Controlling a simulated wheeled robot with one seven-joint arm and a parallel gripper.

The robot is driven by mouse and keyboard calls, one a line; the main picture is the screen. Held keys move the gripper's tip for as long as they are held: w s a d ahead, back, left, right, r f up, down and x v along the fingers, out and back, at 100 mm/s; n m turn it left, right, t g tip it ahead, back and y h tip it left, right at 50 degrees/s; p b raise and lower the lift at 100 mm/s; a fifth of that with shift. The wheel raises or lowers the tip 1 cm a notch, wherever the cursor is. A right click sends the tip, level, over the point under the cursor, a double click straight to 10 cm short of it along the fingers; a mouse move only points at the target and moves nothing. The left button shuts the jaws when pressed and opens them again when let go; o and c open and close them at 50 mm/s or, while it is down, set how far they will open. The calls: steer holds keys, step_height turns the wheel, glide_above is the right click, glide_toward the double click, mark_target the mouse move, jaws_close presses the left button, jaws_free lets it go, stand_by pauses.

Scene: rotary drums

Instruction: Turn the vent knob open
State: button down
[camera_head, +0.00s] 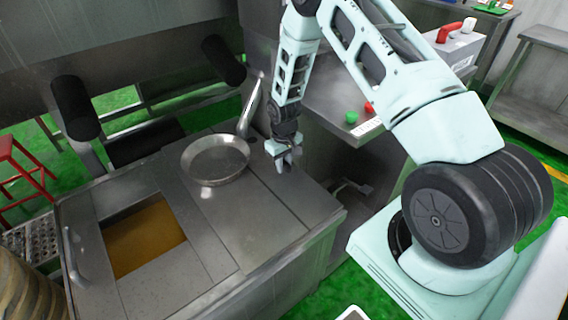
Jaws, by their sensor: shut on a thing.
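My gripper (285,163) points down over the back right of the steel counter unit (255,205), to the right of the frying pan's handle. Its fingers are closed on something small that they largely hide. I cannot make out whether this is the vent knob, and no vent knob shows clearly elsewhere in the view. A green button (351,118) and a red button (368,107) are on the steel panel to the right, apart from my gripper.
A frying pan (214,160) rests on the counter, its handle (249,106) rising close to my arm. A square opening with brown liquid (145,236) lies at the left. Black rollers (75,108) stand behind. A red stool (18,170) is at the far left.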

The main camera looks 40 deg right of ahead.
mark_target(284, 162)
stand_by(0.5)
steer(key=c, duration=1.2)
jaws_free()
steer(key=shift+c, duration=0.2)
step_height(284, 162, up, 17)
steer(key=shift+r+b, duration=0.2)
steer(key=shift+b, duration=0.15)
